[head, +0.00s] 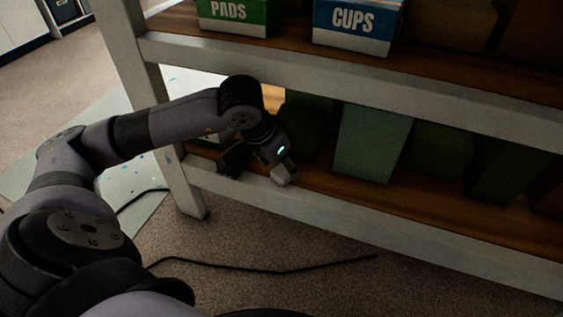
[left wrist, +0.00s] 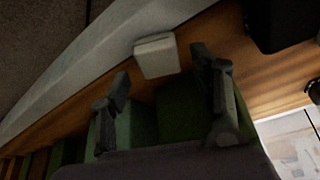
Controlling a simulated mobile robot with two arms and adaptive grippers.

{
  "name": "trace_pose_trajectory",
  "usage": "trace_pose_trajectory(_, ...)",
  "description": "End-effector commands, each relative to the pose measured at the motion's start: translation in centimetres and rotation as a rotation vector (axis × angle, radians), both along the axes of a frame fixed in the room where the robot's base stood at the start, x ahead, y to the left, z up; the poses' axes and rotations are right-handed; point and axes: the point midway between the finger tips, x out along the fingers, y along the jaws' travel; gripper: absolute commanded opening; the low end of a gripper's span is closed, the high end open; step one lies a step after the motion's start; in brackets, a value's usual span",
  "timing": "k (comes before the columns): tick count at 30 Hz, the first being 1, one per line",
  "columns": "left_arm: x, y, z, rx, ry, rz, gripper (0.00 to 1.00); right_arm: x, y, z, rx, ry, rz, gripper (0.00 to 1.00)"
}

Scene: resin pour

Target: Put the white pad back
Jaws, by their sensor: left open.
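The white pad (left wrist: 157,56) lies on the wooden lower shelf close to the pale front rail in the left wrist view. It is a small block with rounded corners. My left gripper (left wrist: 161,76) is open, with its two fingers apart and the pad just beyond and between the fingertips; I cannot tell whether they touch it. In the head view my left gripper (head: 259,170) reaches to the front edge of the lower shelf. A small pale shape at its tip may be the pad or a fingertip. My right gripper is not in view.
Green boxes (head: 371,143) stand on the lower shelf (head: 330,186). The upper shelf holds a green PADS box (head: 235,16) and a blue CUPS box (head: 356,25). A shelf post (head: 184,185) stands left of the gripper. A black cable (head: 279,271) lies on the carpet.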

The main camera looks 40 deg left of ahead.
Motion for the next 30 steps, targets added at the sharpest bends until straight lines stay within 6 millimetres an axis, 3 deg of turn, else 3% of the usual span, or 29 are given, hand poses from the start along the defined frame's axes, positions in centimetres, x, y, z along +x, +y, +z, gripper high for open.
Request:
trace_pose_trajectory(6,-1.4,0.3,4.0,0.002,-0.001,0.000,0.57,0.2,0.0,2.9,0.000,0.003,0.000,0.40)
trace_pose_trajectory(12,-2.3,0.4,6.0,0.001,-0.001,-0.001,0.57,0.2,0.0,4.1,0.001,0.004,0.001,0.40)
trace_pose_trajectory(25,-2.5,0.2,6.1,-0.008,0.000,0.001,0.57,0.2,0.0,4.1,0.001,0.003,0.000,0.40)
trace_pose_trajectory(30,-2.9,-2.8,5.8,-0.127,0.021,0.015,0.57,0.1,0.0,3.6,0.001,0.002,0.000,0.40)
